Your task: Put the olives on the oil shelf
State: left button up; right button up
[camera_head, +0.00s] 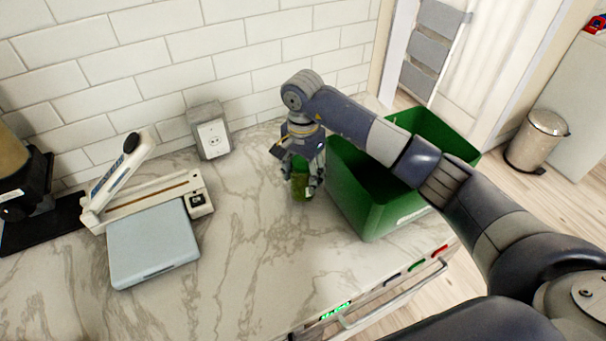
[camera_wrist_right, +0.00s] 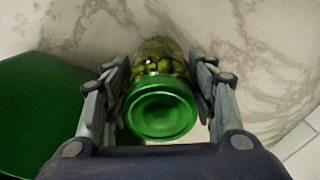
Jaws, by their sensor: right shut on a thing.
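The olives are in a glass jar (camera_head: 301,186) with a green lid, upright on or just above the marble counter, left of the green bin. My right gripper (camera_head: 304,178) comes down on the jar from above with its fingers on both sides. In the right wrist view the jar's green lid (camera_wrist_right: 161,107) and the olives behind it sit between the two fingers of my right gripper (camera_wrist_right: 160,88), which is shut on it. I cannot tell if the jar's base touches the counter. No oil shelf is in view. My left gripper is not in view.
A green bin (camera_head: 371,209) stands close to the right of the jar. A slicer-like device with a grey-blue plate (camera_head: 152,246) and a grey outlet box (camera_head: 210,131) are at left. A white tiled wall closes the back. The counter's front middle is clear.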

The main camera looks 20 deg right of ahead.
jog(key=shift+f, duration=0.75)
jog(key=o, duration=1.4)
jog(key=shift+o, duration=0.2)
